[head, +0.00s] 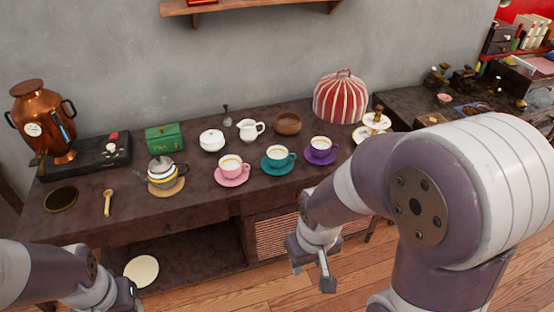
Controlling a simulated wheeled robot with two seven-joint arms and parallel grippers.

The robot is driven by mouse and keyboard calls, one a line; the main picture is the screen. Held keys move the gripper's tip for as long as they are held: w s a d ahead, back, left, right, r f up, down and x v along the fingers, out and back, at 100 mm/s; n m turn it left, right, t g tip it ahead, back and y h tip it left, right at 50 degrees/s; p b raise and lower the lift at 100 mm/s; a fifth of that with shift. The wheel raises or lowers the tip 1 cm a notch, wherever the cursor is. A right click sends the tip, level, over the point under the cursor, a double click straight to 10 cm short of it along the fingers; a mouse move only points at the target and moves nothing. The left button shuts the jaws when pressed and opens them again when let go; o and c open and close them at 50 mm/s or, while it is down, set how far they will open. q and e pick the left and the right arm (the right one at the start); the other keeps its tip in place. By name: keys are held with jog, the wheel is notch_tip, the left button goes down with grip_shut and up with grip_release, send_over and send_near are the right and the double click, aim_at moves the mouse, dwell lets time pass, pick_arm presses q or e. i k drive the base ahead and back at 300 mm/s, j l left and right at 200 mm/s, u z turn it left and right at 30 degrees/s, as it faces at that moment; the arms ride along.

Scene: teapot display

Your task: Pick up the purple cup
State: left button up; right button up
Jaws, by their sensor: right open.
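The purple cup (320,144) stands upright on a purple saucer (322,160) on the dark wooden counter, right of the teal cup. It holds a pale drink. My right gripper (313,272) is in front of the counter, nearer to me and well below the purple cup in the picture, apart from it. It is open and empty. My left arm ends low at the left edge, with its gripper (132,294) only partly showing; its fingers cannot be made out.
A teal cup (278,155) and a pink cup (232,166) stand on saucers to the left. The counter's front strip is mostly clear.

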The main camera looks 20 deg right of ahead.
aim_at(320, 147)
jog(key=i+l, duration=0.2)
jog(key=l, duration=0.3)
jog(key=i+l+z, duration=0.15)
jog(key=l, duration=0.4)
jog(key=i+l, duration=0.3)
jog(key=l, duration=0.2)
jog(key=i+l+z, duration=0.15)
jog(key=l, duration=0.35)
jog(key=i+l, duration=0.35)
jog(key=i+l+z, duration=0.15)
jog(key=i+l, duration=0.15)
jog(key=l, duration=0.25)
